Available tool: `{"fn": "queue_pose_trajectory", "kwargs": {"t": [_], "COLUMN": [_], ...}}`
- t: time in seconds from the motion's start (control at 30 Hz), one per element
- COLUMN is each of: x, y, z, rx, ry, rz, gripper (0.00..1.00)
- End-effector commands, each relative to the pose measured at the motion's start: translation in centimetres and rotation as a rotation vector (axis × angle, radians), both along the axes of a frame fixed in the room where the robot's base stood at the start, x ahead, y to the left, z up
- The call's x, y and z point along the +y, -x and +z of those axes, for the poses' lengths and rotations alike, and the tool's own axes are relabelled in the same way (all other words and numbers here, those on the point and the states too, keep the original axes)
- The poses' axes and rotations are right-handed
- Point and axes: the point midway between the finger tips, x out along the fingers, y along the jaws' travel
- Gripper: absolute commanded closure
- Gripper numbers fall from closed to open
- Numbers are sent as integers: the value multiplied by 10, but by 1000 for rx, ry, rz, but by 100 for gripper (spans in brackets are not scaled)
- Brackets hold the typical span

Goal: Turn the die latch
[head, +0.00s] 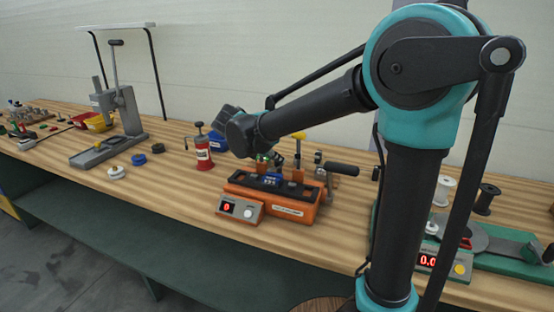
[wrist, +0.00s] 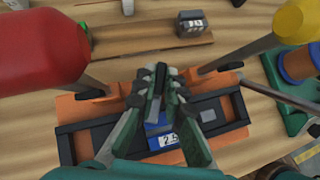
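The orange machine (head: 290,212) stands on the bench, with a black frame (head: 245,181) on top and a blue block (head: 271,183) in it. In the wrist view the blue block (wrist: 165,141) has a white label reading about 2.5. My gripper (head: 268,159) points down over the frame. In the wrist view its green fingers (wrist: 158,80) converge above the block, with a narrow grey piece between the tips. I cannot tell whether that piece is the die latch or whether the fingers grip it. The fingers cover part of the block.
A red-capped lever (wrist: 40,45) and a yellow-capped lever (wrist: 298,20) flank my gripper closely. A black handle (head: 341,169) sticks out right of the machine. A control box (head: 240,208) shows red 0. The bench front is clear.

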Motion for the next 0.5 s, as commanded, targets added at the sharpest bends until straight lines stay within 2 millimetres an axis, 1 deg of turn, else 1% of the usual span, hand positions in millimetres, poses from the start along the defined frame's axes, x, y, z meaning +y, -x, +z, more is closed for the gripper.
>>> {"fn": "queue_pose_trajectory", "kwargs": {"t": [0.27,0.5], "x": [0,1], "y": [0,-1], "z": [0,0], "rx": [0,0], "ry": [0,0], "rz": [-7,-120], "gripper": [100,100]}}
